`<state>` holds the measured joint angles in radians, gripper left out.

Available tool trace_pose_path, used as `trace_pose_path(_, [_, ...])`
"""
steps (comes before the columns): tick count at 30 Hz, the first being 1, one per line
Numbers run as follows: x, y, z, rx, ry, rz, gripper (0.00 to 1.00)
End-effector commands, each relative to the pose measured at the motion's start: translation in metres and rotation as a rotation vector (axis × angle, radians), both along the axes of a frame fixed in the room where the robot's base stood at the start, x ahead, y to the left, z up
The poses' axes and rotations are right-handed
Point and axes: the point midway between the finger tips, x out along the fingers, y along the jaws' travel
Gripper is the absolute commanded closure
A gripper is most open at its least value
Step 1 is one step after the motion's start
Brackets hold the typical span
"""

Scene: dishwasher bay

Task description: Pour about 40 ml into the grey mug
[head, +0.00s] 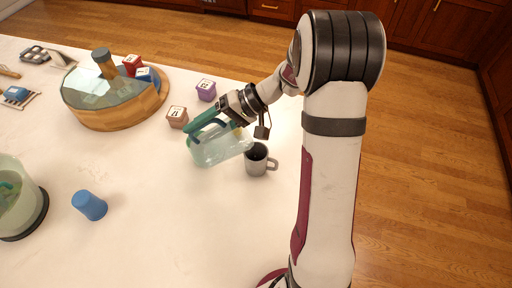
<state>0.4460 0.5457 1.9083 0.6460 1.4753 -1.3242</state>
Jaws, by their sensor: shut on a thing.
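A grey mug (256,164) stands upright on the white counter, handle to the right. Its inside looks dark, and I cannot tell how much liquid it holds. My gripper (224,116) is shut on a clear jug (214,151) with a green and blue top and handle. The jug is tilted, its narrow right end close to the mug's rim on the left. I cannot see a clear stream between them. The fingertips are partly hidden around the handle.
Brown (177,117) and purple (206,90) blocks stand behind the jug. A round wooden-rimmed basin (112,120) is at the back left. A blue cup (90,205) and a large glass vessel (22,200) are on the left. The counter's front middle is clear.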

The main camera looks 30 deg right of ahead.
Motion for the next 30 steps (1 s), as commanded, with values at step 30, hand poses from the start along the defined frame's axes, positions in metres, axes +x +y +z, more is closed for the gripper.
trace_pose_path(30, [0.021, 0.060, -0.029, -0.990, 0.256, 0.017, 1.00])
